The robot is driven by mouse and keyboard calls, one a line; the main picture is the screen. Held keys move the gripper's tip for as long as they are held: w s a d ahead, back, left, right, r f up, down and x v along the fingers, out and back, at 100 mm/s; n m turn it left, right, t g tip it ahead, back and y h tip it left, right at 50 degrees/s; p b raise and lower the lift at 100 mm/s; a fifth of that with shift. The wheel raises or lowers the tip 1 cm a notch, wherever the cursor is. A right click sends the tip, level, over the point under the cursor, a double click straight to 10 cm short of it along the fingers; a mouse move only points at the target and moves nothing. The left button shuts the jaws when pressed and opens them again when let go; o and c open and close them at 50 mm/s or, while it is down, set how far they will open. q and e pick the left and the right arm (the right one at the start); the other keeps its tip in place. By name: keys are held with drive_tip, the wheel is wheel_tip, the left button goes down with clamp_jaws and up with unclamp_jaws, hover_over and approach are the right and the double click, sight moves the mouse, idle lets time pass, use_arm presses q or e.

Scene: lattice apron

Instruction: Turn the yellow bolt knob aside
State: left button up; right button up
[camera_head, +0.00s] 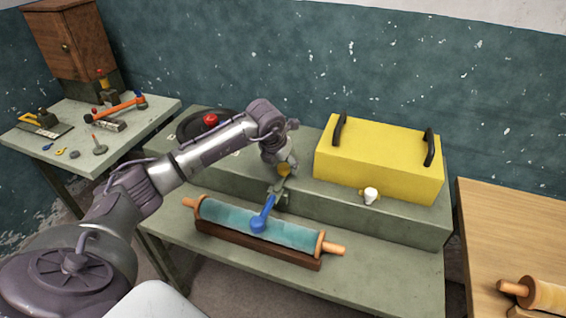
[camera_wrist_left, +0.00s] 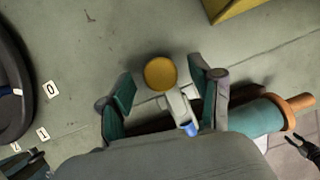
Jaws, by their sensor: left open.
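The yellow bolt knob (camera_head: 285,171) is a round disc on a grey bolt at the front of the green bench's raised step. In the left wrist view the knob (camera_wrist_left: 160,73) shows face-on, with the grey bolt and a blue tip (camera_wrist_left: 190,129) below it. My left gripper (camera_head: 281,164) is over the knob, pointing down. In the left wrist view my left gripper (camera_wrist_left: 162,82) is open, one finger on each side of the knob, with gaps on both sides. I cannot tell how far above the knob the fingertips are.
A blue-ended lever (camera_head: 262,215) leans over a teal roller (camera_head: 225,216) in a wooden cradle in front. A yellow cover (camera_head: 375,155) with black handles stands right on the step. A dark dial with a red knob (camera_head: 210,120) is left. A tool table (camera_head: 75,150) stands further left.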

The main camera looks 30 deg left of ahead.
use_arm(q)
drive_tip(key=shift+f, duration=0.25)
use_arm(e)
drive_tip(key=shift+a, duration=0.35)
